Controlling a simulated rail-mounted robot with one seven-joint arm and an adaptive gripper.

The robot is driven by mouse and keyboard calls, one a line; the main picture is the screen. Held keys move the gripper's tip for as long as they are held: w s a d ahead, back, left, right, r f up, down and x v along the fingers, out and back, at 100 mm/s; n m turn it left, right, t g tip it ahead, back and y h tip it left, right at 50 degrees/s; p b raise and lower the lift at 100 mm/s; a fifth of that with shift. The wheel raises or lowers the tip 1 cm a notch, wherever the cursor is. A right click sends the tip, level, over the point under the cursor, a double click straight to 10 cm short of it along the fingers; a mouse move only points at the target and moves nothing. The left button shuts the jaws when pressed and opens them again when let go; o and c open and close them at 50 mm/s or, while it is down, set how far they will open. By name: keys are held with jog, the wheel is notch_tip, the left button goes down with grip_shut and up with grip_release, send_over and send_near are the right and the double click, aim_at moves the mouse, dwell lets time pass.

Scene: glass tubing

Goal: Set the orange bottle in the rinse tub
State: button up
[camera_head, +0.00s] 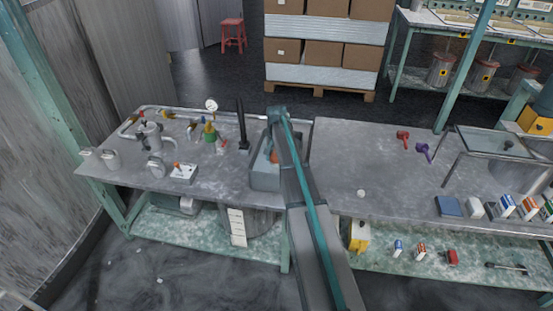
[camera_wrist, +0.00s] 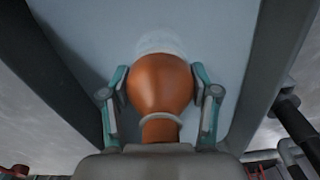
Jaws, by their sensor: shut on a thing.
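The orange bottle (camera_wrist: 160,85) is between the two fingers of my gripper (camera_wrist: 161,100) in the wrist view. The fingers touch it on both sides, and its narrow neck with a pale ring points toward the wrist. Beyond it is the grey-blue floor of the rinse tub (camera_wrist: 100,25), with tub walls on both sides. Whether the bottle's base rests on the floor I cannot tell. In the head view the rinse tub (camera_head: 262,180) stands on the bench, and my arm hides much of it. Only a bit of orange (camera_head: 274,157) shows inside.
A black upright post (camera_head: 242,125) stands just left of the tub. Red (camera_head: 403,139) and purple (camera_head: 424,152) items lie on the right bench, whose middle is mostly clear.

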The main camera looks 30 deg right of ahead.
jog(key=o, duration=1.4)
jog(key=shift+f, duration=0.15)
notch_tip(320, 180, up, 12)
jog(key=shift+r+b, duration=0.2)
jog(key=shift+b, duration=0.4)
